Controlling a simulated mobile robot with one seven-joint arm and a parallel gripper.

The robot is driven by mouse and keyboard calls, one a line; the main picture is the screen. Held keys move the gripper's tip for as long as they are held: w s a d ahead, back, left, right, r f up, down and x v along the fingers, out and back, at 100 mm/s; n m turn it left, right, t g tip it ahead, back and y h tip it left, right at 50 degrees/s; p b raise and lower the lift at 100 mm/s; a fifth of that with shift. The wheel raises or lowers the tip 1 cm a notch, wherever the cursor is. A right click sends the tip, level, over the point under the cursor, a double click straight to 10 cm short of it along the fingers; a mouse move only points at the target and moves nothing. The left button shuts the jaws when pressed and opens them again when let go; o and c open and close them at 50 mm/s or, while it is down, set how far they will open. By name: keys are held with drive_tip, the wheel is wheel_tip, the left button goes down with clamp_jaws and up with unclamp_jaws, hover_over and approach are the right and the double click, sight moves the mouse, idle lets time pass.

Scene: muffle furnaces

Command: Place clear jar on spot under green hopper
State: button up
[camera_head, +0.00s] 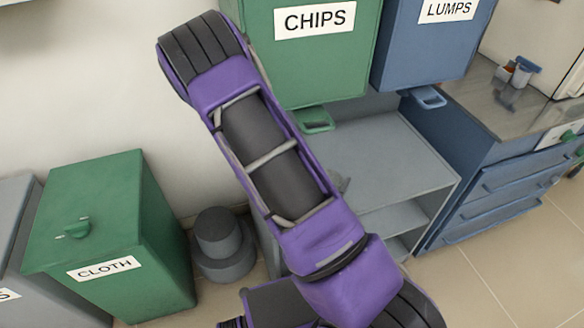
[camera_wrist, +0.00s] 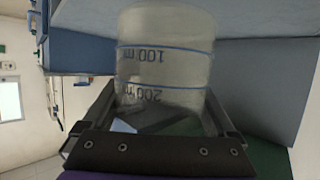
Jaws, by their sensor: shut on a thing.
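The clear jar (camera_wrist: 165,65) fills the middle of the wrist view, with blue lines and upside-down 100 and 200 markings. My gripper (camera_wrist: 162,100) is shut on the jar, one finger on each side. The green hopper (camera_head: 312,65), labelled CHIPS, hangs on the wall in the head view, with a green outlet (camera_head: 317,120) at its bottom. A grey shelf unit (camera_head: 385,160) stands below it. My purple arm crosses in front of the shelf's left part. My gripper and the jar are hidden or too unclear in the head view. I cannot tell whether the jar touches a surface.
A blue hopper (camera_head: 425,45), labelled LUMPS, hangs to the right of the green one. A blue drawer cabinet (camera_head: 500,190) stands right of the shelf, with small items (camera_head: 517,72) on top. A green CLOTH bin (camera_head: 110,225) and grey round weights (camera_head: 220,245) are at left.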

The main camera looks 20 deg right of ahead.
drive_tip(key=w, duration=2)
wheel_tip(320, 180, down, 7)
drive_tip(key=shift+s+r+b, duration=0.1)
drive_tip(key=shift+s+b, duration=0.05)
drive_tip(key=shift+b, duration=0.55)
drive_tip(key=shift+f, duration=0.25)
drive_tip(key=o, duration=1)
